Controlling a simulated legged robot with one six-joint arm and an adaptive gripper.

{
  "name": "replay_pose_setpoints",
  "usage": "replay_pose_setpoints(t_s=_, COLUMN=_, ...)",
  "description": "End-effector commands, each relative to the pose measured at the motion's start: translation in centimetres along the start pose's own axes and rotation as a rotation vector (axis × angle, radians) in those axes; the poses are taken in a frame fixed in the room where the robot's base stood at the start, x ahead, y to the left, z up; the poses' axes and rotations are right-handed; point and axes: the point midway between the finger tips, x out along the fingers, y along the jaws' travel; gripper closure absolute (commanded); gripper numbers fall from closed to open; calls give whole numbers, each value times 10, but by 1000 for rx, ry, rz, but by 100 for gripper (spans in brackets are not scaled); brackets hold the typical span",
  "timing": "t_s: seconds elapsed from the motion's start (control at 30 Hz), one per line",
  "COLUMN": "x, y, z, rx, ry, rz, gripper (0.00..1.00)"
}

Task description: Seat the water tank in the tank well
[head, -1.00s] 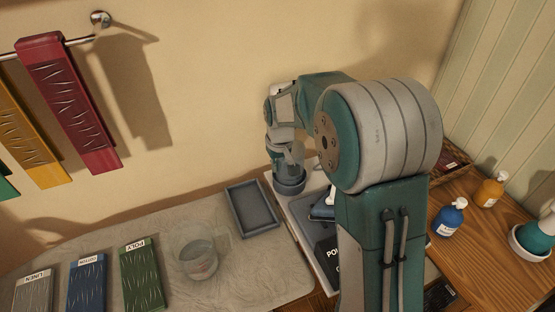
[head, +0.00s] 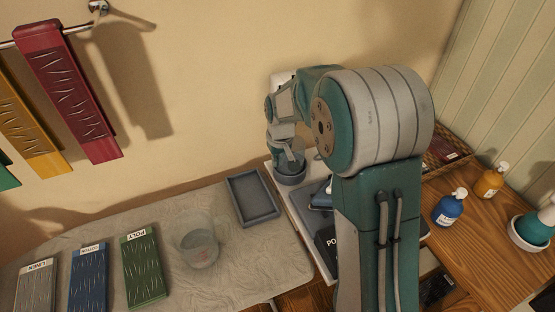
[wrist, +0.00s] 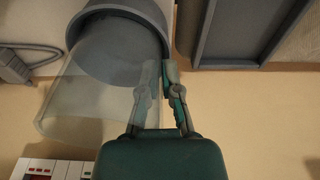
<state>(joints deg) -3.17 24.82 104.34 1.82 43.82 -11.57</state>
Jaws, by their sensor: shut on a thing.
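The water tank (wrist: 85,95) is a clear, greyish cylinder. My gripper (wrist: 160,68) is shut on its wall at the right side in the wrist view, one finger seen through the clear plastic. The tank's far end meets the tank well (wrist: 120,45), a dark grey round cup. In the head view the tank (head: 289,160) stands about upright at the well (head: 291,177), under my gripper (head: 286,148), which partly hides it. The tank's lower end appears inside the well's rim, but I cannot tell whether it touches the bottom.
A grey tray (head: 253,197) lies left of the white-edged base (head: 283,205). A clear cup (head: 199,249) and labelled fabric swatches (head: 145,268) are on the ironing surface. Blue (head: 449,208) and orange (head: 491,181) bottles stand on the right wooden top. The wall is close behind.

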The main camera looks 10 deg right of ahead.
Motion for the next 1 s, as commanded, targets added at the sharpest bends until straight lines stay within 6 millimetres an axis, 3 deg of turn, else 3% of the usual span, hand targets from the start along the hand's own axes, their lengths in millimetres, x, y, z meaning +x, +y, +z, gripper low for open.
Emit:
replay_pose_setpoints(t_s=0.07, x=0, y=0, z=0, rx=0, ry=0, rz=0, gripper=100)
replay_pose_setpoints(t_s=0.17, x=0, y=0, z=0, rx=0, ry=0, rz=0, gripper=59)
replay_pose_setpoints(t_s=0.2, x=0, y=0, z=0, rx=0, ry=0, rz=0, gripper=51)
replay_pose_setpoints(t_s=0.63, x=-6, y=0, z=-1, rx=0, ry=2, rz=0, gripper=51)
replay_pose_setpoints(t_s=1.0, x=-77, y=0, z=-2, rx=0, ry=5, rz=1, gripper=51)
